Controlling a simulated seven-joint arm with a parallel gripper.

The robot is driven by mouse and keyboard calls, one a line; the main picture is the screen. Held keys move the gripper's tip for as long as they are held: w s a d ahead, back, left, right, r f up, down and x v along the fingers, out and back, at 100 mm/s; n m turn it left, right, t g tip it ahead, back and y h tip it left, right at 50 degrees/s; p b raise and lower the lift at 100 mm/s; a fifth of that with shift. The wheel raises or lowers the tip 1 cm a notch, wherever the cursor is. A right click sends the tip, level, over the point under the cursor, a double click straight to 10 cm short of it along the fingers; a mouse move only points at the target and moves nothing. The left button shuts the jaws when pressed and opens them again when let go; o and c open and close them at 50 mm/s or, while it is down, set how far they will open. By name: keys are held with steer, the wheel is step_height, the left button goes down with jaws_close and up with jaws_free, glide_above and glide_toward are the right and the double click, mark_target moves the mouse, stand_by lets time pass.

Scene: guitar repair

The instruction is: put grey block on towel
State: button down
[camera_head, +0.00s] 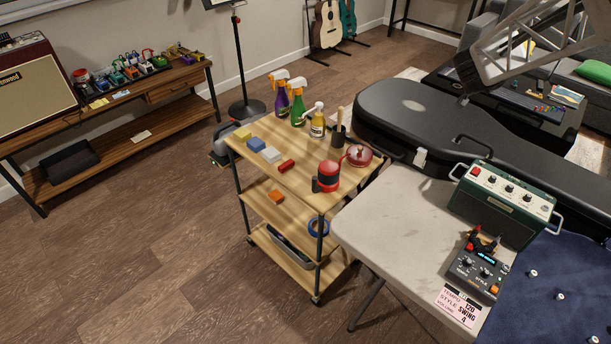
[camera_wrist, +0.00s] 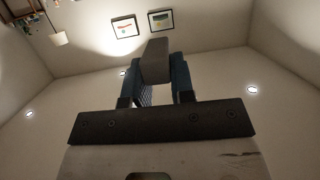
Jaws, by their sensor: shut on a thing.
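In the wrist view, my gripper (camera_wrist: 155,75) is shut on a grey block (camera_wrist: 155,60), which stands out beyond the blue finger pads. The wrist camera looks toward the walls and ceiling, and the block is clear of any surface in that view. My gripper does not show in the head view. A dark blue cloth (camera_head: 535,317), which looks like the towel, lies at the lower right of the head view. Several small knobs lie on it, and its right and lower parts are cut off by the frame.
A green amplifier (camera_head: 505,203) and a dark pedal (camera_head: 475,272) stand beside the cloth on a pale table (camera_head: 390,235). A black guitar case (camera_head: 430,120) lies behind.

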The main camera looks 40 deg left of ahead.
steer(key=s+a, duration=0.6)
steer(key=a, duration=0.6)
steer(key=h, duration=0.1)
glide_above(293, 178)
step_height(293, 178, down, 28)
steer(key=shift+w+f+m, duration=0.1)
steer(key=shift+f+m, duration=0.3)
steer(key=shift+f, duration=0.1)
steer(key=shift+f, duration=2.4)
steer(key=shift+f, duration=2.3)
